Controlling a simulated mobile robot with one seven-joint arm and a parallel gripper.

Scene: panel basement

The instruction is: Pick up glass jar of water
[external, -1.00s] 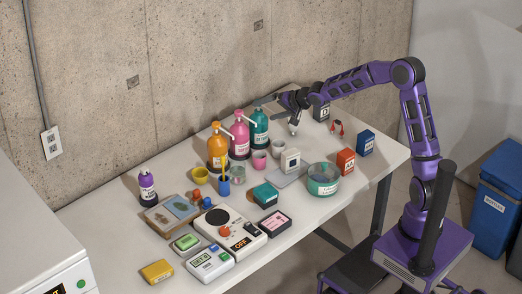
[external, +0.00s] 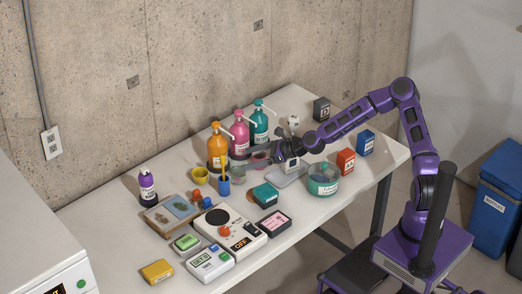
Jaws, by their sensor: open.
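A small clear glass jar (external: 238,173), which looks like the jar of water, stands on the white table in front of the pink bottle. Its contents are too small to make out. My gripper (external: 247,163) is open and reaches in from the right, low over the table. Its fingers point left toward the jar, with the tips very close to it. I cannot tell whether they touch it or are around it. A pink cup (external: 261,160) shows partly behind the fingers.
Orange (external: 217,148), pink (external: 240,137) and teal (external: 260,125) pump bottles stand just behind the jar. A yellow cup (external: 200,176) and a blue holder (external: 224,188) are on its left.

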